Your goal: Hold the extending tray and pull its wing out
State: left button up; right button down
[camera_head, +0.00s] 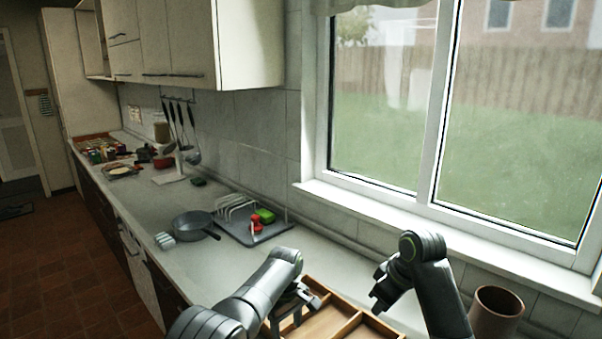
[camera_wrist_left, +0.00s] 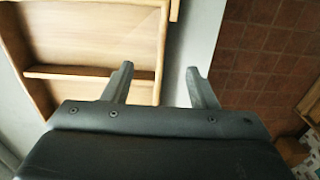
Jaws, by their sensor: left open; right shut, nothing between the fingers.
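The extending tray (camera_head: 337,318) is a wooden tray with dividers on the counter at the bottom of the head view. Its wall and compartments also show in the left wrist view (camera_wrist_left: 92,76). My left gripper (camera_wrist_left: 158,80) is open, with one finger over the tray side and the other over the pale counter strip beside it; I cannot tell whether it touches. In the head view the left gripper (camera_head: 296,308) is at the tray's left part, partly hidden by my arm. My right gripper (camera_head: 377,303) is shut and empty, above the tray's right side.
A brown pot (camera_head: 497,312) stands right of my right arm. A grey drainer tray (camera_head: 262,232) and a saucepan (camera_head: 193,226) stand further left along the counter (camera_head: 215,262). The window ledge (camera_head: 440,232) runs behind.

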pick_arm(q)
notch_tip(320, 180, up, 18)
jog(key=p, duration=0.7)
jog(key=shift+f+p, duration=0.25)
jog(key=shift+p, duration=0.15)
jog(key=shift+f, duration=0.1)
